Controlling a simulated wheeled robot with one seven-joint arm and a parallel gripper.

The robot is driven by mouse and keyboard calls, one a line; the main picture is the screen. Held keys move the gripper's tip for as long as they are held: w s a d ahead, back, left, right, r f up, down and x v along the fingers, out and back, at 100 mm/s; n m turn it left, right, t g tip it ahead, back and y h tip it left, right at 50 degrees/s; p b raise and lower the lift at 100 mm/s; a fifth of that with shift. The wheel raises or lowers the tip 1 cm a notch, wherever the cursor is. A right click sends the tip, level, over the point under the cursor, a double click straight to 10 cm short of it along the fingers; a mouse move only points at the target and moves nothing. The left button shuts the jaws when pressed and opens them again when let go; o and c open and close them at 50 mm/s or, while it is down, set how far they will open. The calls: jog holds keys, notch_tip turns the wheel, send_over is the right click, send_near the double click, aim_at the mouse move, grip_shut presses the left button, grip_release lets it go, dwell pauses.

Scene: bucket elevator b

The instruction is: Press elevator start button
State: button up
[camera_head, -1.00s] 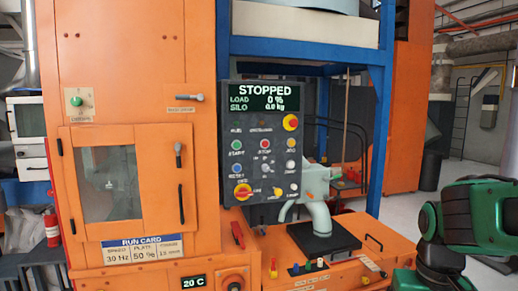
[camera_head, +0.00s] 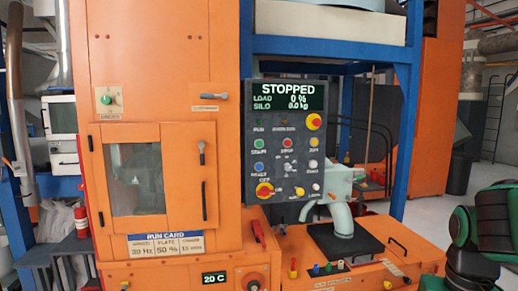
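The dark control panel (camera_head: 285,190) stands at the middle of the head view, on the orange machine. Its screen (camera_head: 287,96) reads STOPPED, load 0 %, silo 0.0 kg. The green start button (camera_head: 259,144) is at the upper left of the button rows, beside a red stop button (camera_head: 289,144). A red and yellow emergency button (camera_head: 314,122) sits at the upper right, and a red and yellow rotary switch (camera_head: 265,190) at the lower left. My green and black arm (camera_head: 478,235) shows at the right edge, apart from the panel. My gripper is out of view.
An orange cabinet with a window door (camera_head: 134,180) stands left of the panel. Below it is a run card (camera_head: 166,245). A low orange bench (camera_head: 330,275) with a grey hose (camera_head: 343,218) juts forward under the panel. A blue post (camera_head: 407,130) rises at the right.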

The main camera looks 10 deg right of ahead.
grip_shut()
dwell(1.5)
